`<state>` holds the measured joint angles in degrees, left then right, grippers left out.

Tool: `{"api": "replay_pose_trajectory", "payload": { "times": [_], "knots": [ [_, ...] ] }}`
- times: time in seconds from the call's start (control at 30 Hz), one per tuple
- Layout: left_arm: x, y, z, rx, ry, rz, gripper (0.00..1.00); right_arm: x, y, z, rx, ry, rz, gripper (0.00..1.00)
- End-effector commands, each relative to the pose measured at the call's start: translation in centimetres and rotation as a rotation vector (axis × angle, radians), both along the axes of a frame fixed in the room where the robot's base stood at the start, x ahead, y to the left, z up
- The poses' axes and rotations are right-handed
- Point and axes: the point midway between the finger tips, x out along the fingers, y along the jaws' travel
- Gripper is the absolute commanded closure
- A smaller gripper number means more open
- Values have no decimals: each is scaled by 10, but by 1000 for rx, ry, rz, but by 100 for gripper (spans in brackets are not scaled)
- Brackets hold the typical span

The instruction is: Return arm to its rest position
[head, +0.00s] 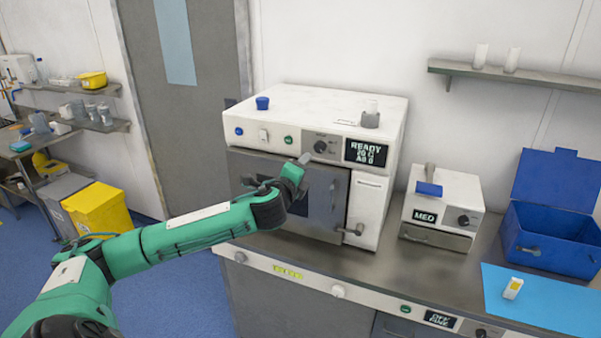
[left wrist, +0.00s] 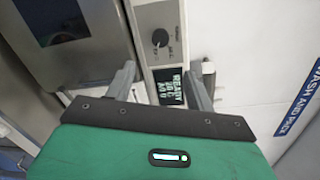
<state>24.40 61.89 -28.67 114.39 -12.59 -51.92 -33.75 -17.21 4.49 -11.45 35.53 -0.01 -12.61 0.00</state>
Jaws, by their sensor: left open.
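My left arm (head: 190,228) reaches in from the left in the head view, stretched out towards the front of the white oven-like machine (head: 372,205). My left gripper (head: 303,160) is in front of that machine, near the top of its door and below its control panel. In the left wrist view, the gripper's two fingers (left wrist: 160,82) are spread apart with nothing between them. The machine's knob (left wrist: 160,38) and its lit display (left wrist: 170,86) show beyond the fingers. The display reads READY in the head view. My right gripper is not in view.
A small white MED box (head: 455,200), an open blue box (head: 540,237) and a light blue mat (head: 560,305) with a small white-yellow item (head: 513,288) are on the counter at right. Yellow bins (head: 98,210) stand at left.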

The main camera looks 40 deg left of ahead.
Motion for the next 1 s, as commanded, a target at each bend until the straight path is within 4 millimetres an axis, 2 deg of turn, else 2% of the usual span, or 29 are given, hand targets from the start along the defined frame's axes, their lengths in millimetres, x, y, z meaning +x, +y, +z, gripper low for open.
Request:
{"api": "replay_pose_trajectory", "payload": {
  "times": [0.4,0.47,0.53,0.57,0.67,0.7,0.77,0.8,0.87,1.0],
  "knots": [
    [1,0,-1,-1,1,0,45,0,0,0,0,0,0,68],
    [2,1,-7,-11,7,2,45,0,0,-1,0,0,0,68],
    [6,4,-26,-41,26,8,45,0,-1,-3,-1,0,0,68],
    [9,7,-39,-62,38,14,45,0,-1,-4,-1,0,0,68],
    [17,16,-98,-161,94,39,45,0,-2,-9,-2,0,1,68],
    [19,20,-128,-209,121,53,45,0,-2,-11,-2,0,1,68],
    [20,26,-175,-282,163,78,45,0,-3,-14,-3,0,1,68],
    [18,28,-205,-331,189,95,45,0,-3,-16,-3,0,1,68],
    [13,31,-252,-402,230,122,45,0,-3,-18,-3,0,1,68],
    [-12,32,-357,-558,318,195,45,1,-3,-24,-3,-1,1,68]
  ]
}}
